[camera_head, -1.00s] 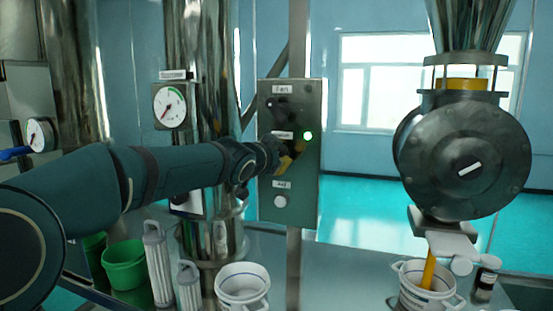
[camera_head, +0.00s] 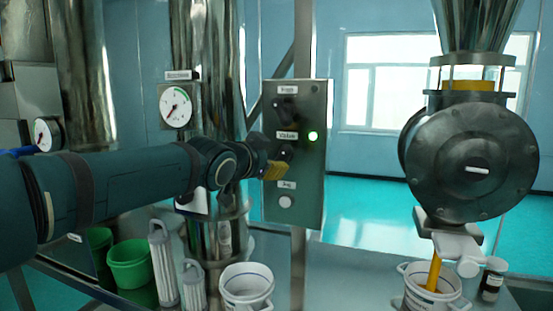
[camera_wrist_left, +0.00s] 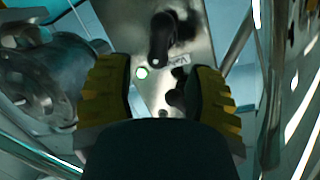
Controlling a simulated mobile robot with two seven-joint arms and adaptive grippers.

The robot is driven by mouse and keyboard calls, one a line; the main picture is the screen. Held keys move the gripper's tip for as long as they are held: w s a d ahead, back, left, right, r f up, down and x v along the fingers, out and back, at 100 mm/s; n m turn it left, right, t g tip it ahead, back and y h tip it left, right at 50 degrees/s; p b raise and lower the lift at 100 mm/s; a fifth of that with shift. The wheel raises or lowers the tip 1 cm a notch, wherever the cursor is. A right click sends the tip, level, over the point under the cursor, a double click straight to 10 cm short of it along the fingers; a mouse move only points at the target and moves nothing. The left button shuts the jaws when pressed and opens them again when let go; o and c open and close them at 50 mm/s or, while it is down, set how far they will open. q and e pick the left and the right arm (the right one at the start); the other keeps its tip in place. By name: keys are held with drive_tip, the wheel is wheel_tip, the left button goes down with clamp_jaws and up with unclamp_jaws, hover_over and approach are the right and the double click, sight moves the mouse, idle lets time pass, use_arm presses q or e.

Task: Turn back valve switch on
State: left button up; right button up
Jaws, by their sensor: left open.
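The valve switch is a black knob (camera_head: 284,153) under the middle label on a grey metal control panel (camera_head: 310,200). A green light (camera_head: 313,136) glows beside that label. My left gripper (camera_head: 275,170) has yellow fingers and sits at the panel's left side, just below and left of the valve knob. In the left wrist view, the fingers of my left gripper (camera_wrist_left: 165,95) are apart with nothing held. A black knob (camera_wrist_left: 162,35) shows beyond them, and another dark knob lies close to the right finger. Contact cannot be told. My right gripper is not seen.
A dial gauge (camera_head: 175,106) and a shiny metal column stand left of the panel. A round grey valve housing (camera_head: 470,165) is at right, above a white bucket (camera_head: 430,290). A green bucket (camera_head: 130,264) and another white bucket (camera_head: 247,287) stand below.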

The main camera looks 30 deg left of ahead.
use_arm(q)
drive_tip(key=v, duration=0.4)
drive_tip(key=shift+s, duration=0.1)
idle(0.5)
